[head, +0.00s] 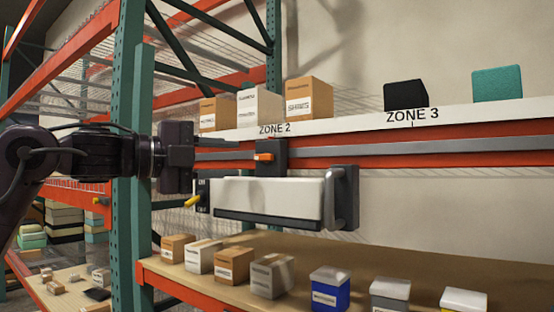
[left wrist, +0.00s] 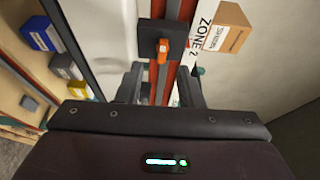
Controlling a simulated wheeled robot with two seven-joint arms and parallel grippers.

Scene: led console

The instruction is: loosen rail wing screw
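The orange wing screw (head: 264,157) sits on the front of a dark clamp block (head: 272,150) on the grey rail (head: 350,154). A white lamp box (head: 270,195) with a grey handle at its right end hangs below the block. My left gripper (head: 192,157) is left of the screw, apart from it. In the left wrist view the gripper (left wrist: 160,76) is open and empty. Its two fingers point toward the clamp block, and the wing screw (left wrist: 163,48) shows ahead, roughly between them. My right gripper is not in view.
A green rack post (head: 132,160) stands behind my left arm. Small boxes line the upper shelf (head: 340,122), marked ZONE 2 and ZONE 3, and the lower shelf (head: 330,260). A yellow lever (head: 193,201) is at the lamp's left end. The rail right of the block is clear.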

